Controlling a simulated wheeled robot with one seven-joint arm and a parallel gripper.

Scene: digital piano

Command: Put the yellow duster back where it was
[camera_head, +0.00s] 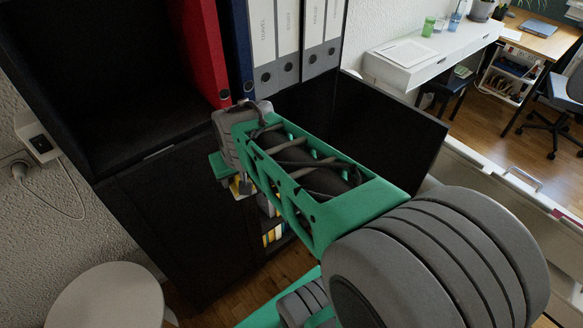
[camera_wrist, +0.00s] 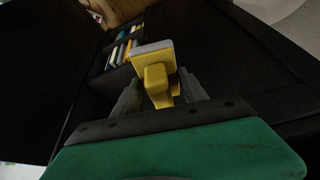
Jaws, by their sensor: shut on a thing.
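The yellow duster (camera_wrist: 157,84) shows in the wrist view. It has a yellow body with a pale grey edge along its top. My gripper (camera_wrist: 158,95) is shut on it, with a dark finger on either side of the yellow part. In the head view my green and grey arm reaches toward the dark cabinet (camera_head: 161,212). The arm's end hides most of the gripper and the duster there. In the wrist view the duster is in front of the cabinet's dark interior, apart from the books behind it.
Books (camera_wrist: 122,50) stand on a lower shelf; they also show in the head view (camera_head: 272,234). The cabinet door (camera_head: 385,125) stands open at right. A round pale stool (camera_head: 105,298) stands at lower left.

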